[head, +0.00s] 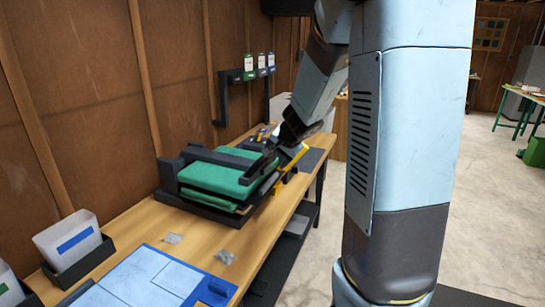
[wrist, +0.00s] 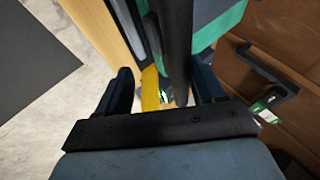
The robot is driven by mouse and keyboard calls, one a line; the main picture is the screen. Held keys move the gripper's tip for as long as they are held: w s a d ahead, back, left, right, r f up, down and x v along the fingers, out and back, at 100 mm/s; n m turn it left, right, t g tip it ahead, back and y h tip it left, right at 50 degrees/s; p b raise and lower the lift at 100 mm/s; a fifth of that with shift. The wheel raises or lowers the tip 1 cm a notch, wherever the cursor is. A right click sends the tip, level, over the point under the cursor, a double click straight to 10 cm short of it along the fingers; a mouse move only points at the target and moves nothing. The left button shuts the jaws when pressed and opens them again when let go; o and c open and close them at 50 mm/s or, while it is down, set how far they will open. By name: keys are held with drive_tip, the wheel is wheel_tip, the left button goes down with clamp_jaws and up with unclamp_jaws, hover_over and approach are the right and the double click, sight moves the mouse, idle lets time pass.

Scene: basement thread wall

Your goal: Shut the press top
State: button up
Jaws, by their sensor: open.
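The press (head: 215,178) stands on the far half of the wooden bench, with a dark frame and green padded layers. Its upper green layer lies close above a lower green one at the front edge; I cannot tell if they touch. My gripper (head: 284,157) is at the press's right side, beside a yellow part (head: 292,159). In the wrist view my gripper (wrist: 165,88) is open. A dark bar (wrist: 177,40) and the yellow part (wrist: 150,90) show between its fingers. Green padding (wrist: 215,25) shows beyond. I cannot tell if the fingers touch the bar.
A blue-and-white mat (head: 150,275) and a pale bin (head: 72,244) with a blue label are on the near bench (head: 255,235). Small clear packets lie between. A dark rack (head: 232,77) with labelled cards hangs on the brown wall. Open floor lies to the right.

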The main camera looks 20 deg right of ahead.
drive_tip(key=shift+s+a+f, duration=0.1)
drive_tip(key=shift+s+f, duration=0.1)
drive_tip(key=v, duration=1.3)
drive_tip(key=shift+r, duration=0.5)
drive_tip(key=shift+s, duration=0.1)
